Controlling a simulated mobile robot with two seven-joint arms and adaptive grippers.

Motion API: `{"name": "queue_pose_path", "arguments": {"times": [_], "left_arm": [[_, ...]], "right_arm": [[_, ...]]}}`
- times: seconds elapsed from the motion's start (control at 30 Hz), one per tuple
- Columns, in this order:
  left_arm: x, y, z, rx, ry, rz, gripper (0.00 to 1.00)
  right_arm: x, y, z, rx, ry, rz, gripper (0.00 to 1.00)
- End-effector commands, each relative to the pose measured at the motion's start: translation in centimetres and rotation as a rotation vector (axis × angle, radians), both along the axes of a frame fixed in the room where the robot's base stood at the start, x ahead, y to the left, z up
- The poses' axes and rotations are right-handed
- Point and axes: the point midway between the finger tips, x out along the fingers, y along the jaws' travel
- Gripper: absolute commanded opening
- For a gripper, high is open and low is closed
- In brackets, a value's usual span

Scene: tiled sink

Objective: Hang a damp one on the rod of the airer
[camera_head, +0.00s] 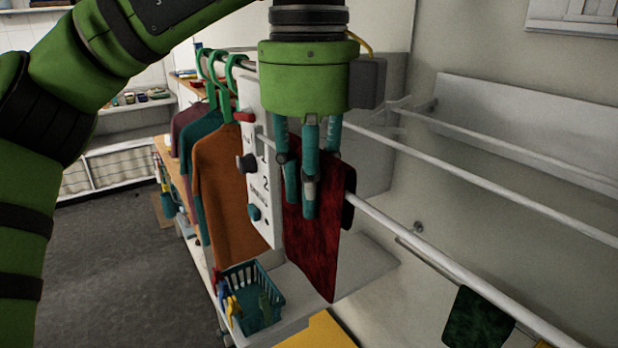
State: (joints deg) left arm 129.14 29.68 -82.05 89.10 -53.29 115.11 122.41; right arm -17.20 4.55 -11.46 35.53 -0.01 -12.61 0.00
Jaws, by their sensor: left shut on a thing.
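My left gripper (308,195) points down from the top middle and is shut on a dark red cloth (318,245). The cloth hangs below the fingers, with a longer part toward the front and a short darker part at the right. It is at the near white rod (420,240) of the airer, whose left stretch disappears at the cloth. I cannot tell whether the rod bears its weight. A dark green cloth (478,322) hangs farther along, at the lower right. My right gripper is not in view.
Shirts on green hangers (228,190) hang at the left, beside a white numbered panel (262,185). A teal basket (262,312) with pegs stands on the ledge below. More white rods (500,195) run behind at the right. The near rod is bare between the two cloths.

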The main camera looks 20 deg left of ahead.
Motion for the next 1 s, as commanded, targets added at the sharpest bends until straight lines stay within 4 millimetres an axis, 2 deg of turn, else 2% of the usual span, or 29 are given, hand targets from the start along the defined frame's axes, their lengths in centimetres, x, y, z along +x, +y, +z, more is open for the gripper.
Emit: {"name": "queue_pose_path", "arguments": {"times": [0.43, 0.77, 0.8, 0.87, 1.0], "left_arm": [[0.0, 0.0, -1.5, -0.001, -0.001, 0.0, 0.0], [0.0, 0.0, -1.6, -0.001, -0.001, 0.0, 0.0], [0.0, 0.0, -1.6, -0.001, -0.001, 0.0, 0.28], [0.0, 0.0, -1.6, -0.001, -0.001, 0.0, 0.51], [0.0, 0.0, -1.6, 0.0, 0.0, 0.0, 0.51]], "right_arm": [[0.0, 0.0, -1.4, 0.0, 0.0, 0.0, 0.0], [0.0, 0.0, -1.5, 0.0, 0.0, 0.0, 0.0], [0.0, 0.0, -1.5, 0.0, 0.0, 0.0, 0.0], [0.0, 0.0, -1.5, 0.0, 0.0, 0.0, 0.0], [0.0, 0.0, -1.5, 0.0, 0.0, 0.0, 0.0]]}}
